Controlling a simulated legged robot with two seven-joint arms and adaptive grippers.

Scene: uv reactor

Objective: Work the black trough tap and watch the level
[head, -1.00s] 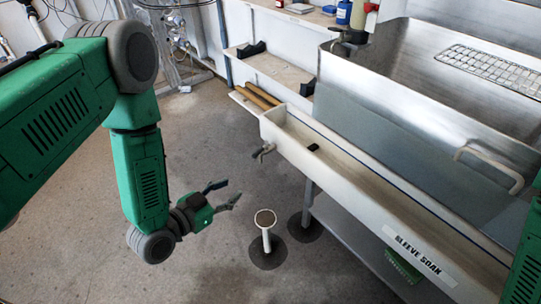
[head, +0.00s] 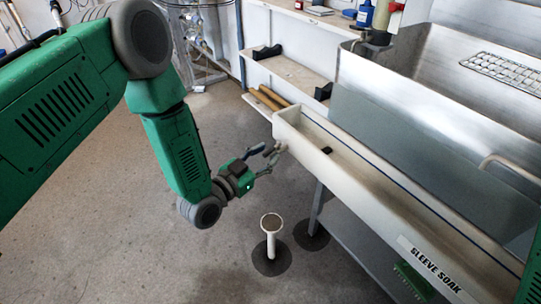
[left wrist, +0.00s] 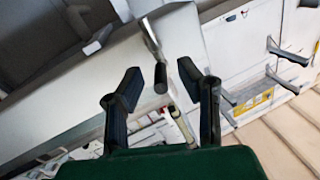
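The long pale trough (head: 395,215), labelled SLEEVE SOAK, runs along the front of the steel sink. A small black piece (head: 326,150) lies inside it; I cannot make out a water level. My left gripper (head: 271,157) is at the trough's near left end, where it partly hides the tap. In the left wrist view the open gripper (left wrist: 160,88) has a dark fingertip on each side of the tap's black handle (left wrist: 161,78), with gaps showing on both sides.
A white standpipe with a cup top (head: 271,224) rises from the floor below the trough. The steel sink (head: 400,110) stands behind the trough. Shelves (head: 290,75) are at the back. The floor at lower left is clear.

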